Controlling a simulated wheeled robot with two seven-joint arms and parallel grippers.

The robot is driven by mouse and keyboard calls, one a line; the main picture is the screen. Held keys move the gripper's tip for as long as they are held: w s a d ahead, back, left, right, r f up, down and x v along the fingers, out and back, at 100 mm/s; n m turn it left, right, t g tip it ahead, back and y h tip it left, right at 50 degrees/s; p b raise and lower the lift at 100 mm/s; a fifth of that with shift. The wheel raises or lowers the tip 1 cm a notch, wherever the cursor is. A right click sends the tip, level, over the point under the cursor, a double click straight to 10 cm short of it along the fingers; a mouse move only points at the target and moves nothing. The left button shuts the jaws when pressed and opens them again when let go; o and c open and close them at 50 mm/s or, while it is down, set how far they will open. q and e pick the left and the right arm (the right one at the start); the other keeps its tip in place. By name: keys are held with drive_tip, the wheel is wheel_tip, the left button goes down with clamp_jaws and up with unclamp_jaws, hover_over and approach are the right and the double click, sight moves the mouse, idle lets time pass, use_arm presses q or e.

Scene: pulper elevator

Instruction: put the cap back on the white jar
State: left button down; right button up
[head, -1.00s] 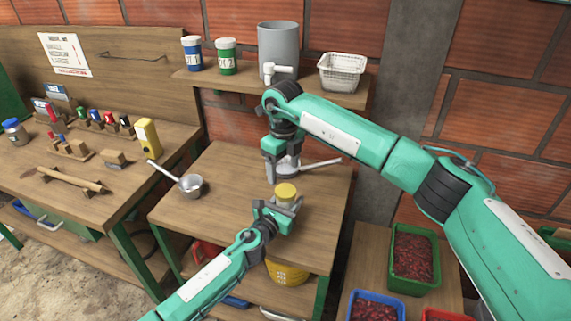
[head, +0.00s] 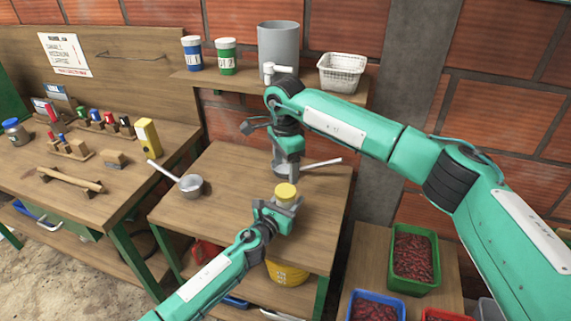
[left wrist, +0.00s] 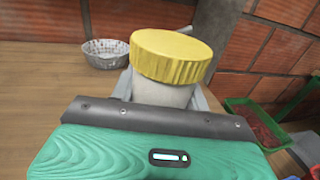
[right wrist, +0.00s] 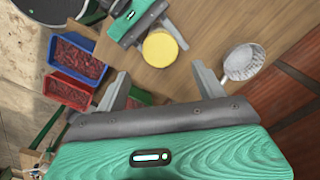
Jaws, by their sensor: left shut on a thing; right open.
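The white jar (left wrist: 163,92) stands upright in my left gripper (head: 280,209), which is shut on it over the front of the middle table. My right gripper (head: 287,168) is open and empty, pointing down just behind and above the jar. In the right wrist view the cap (right wrist: 160,48) lies beyond the gap between my open fingers, apart from them.
A metal strainer (right wrist: 243,62) lies behind the jar, partly hidden by my right gripper in the head view. A small pot (head: 191,185) stands left on the table (head: 225,215). Red bean crates (head: 414,258) stand low at right. The table's left part is mostly clear.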

sight(286, 190)
drive_tip(key=shift+f, duration=4)
drive_tip(key=c, duration=1)
